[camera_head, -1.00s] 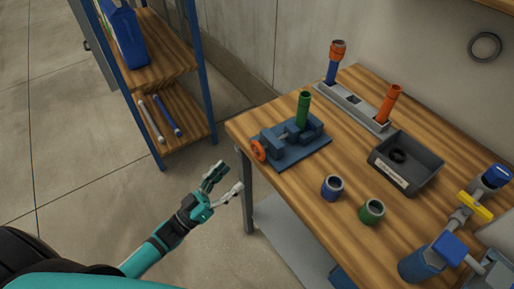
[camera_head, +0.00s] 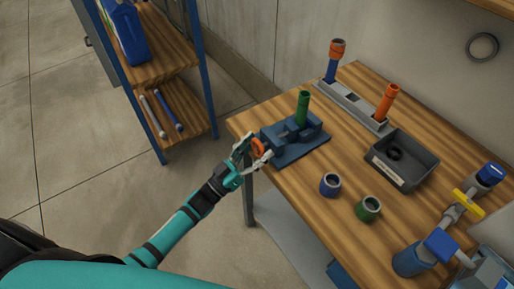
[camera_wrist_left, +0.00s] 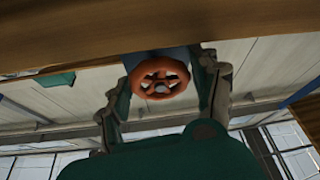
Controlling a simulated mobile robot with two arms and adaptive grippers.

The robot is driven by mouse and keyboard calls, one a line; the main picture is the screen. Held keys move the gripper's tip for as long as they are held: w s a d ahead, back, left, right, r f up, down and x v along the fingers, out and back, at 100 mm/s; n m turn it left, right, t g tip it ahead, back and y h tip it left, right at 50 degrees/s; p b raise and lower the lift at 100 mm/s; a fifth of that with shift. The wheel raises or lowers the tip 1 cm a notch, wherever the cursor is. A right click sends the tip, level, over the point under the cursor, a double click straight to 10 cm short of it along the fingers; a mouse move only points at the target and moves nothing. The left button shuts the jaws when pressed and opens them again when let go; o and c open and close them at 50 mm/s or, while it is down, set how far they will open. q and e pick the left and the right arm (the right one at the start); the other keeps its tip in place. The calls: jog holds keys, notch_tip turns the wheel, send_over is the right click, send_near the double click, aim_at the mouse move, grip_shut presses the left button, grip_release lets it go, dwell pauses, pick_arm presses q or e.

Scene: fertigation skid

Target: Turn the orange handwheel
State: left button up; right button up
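The orange handwheel (camera_head: 260,146) is on the left end of a dark blue vise (camera_head: 291,139) at the workbench's left edge. A green pipe piece (camera_head: 302,108) stands upright in the vise. My left gripper (camera_head: 257,150) is at the handwheel, partly covering it. In the left wrist view the spoked handwheel (camera_wrist_left: 160,66) sits between the two spread fingers of the gripper (camera_wrist_left: 168,62), one on each side. The fingers look open; I cannot tell whether either touches the rim. My right gripper is not in view.
The wooden workbench (camera_head: 300,187) carries a blue fitting (camera_head: 330,184), a green fitting (camera_head: 368,208), a dark bin (camera_head: 414,172) and a grey rack (camera_head: 347,101) with upright pipes. A shelf (camera_head: 165,65) stands to the left. Open floor lies between shelf and bench.

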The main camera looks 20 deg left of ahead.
pick_arm(q)
jog(key=c, duration=0.7)
jog(key=shift+f+m+b, duration=0.15)
jog(key=shift+m+b, duration=0.35)
jog(key=shift+m, duration=0.1)
jog(key=shift+m+g+h+b, duration=0.4)
jog(key=shift+m+h+b, duration=0.25)
jog(key=shift+m, duration=0.45)
jog(key=shift+m+g+h, duration=0.35)
jog(key=shift+m+g, duration=0.05)
jog(key=shift+m, duration=0.5)
jog(key=shift+m+g+h+b, duration=0.4)
jog(key=shift+m+h, duration=0.1)
jog(key=shift+m, duration=0.5)
